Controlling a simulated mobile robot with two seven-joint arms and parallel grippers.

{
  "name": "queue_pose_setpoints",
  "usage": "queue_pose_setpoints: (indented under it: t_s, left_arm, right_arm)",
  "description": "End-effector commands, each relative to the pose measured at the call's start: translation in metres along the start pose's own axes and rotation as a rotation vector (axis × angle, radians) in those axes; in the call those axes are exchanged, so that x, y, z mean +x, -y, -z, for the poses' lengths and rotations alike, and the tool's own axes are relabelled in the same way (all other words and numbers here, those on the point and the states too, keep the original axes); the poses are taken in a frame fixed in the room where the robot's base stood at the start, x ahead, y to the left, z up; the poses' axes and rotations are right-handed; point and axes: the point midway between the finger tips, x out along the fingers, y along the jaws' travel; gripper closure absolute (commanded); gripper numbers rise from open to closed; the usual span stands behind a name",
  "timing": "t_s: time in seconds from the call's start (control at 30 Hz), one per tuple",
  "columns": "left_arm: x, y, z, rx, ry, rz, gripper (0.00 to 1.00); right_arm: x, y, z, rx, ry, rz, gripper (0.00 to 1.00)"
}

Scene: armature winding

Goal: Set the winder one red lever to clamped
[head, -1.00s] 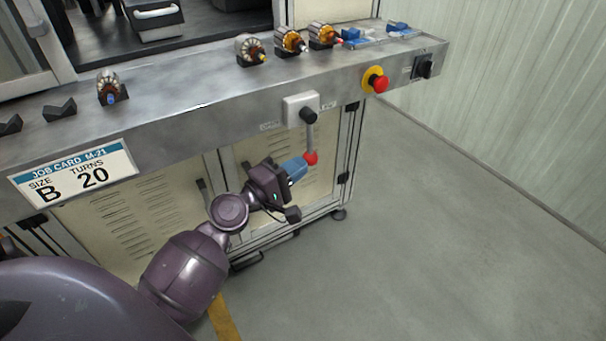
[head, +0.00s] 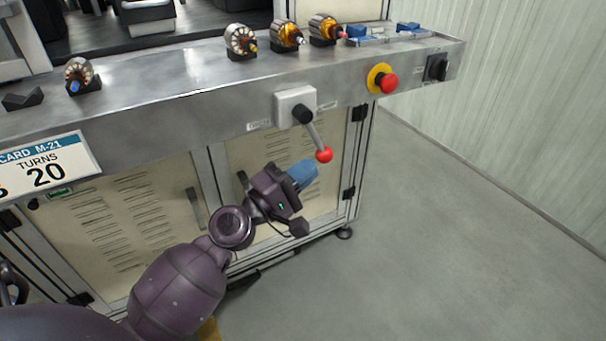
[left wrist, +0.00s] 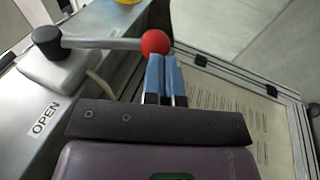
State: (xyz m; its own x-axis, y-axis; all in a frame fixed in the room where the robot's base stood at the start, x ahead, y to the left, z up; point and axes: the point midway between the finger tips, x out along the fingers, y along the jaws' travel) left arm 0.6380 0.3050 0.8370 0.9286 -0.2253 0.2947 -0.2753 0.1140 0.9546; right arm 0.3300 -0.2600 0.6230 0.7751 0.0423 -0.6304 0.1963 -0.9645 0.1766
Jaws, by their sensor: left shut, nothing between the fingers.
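The lever has a black hub on a white plate (head: 293,99) on the bench front, a grey rod and a red ball knob (head: 324,155). The rod hangs down, tilted to the right. In the left wrist view the red knob (left wrist: 155,42) is just beyond my fingertips. My left gripper (head: 312,170), with blue fingers, is shut and empty just below and left of the knob. Whether it touches the knob I cannot tell. An OPEN label (left wrist: 45,118) is beside the plate; the label on the plate's other side is too small to read. My right gripper is out of view.
A red emergency button on a yellow ring (head: 382,79) and a black rotary switch (head: 438,67) are right of the lever. Several armatures (head: 241,41) stand on the bench top (head: 190,65). Cabinet doors (head: 110,215) are below. The floor at right is clear.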

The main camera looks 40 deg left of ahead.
Motion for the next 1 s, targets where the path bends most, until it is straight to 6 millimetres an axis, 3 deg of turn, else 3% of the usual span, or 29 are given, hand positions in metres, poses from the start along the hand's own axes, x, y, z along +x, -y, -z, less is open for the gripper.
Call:
queue_pose_setpoints:
  t_s: [0.4, 1.0]
  left_arm:
    - [0.013, 0.003, -0.002, -0.001, 0.001, 0.000, 1.00]
    - [0.017, 0.001, -0.002, 0.002, 0.001, -0.007, 1.00]
  right_arm:
    - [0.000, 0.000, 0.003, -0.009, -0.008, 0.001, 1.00]
    - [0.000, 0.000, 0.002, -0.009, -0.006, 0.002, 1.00]
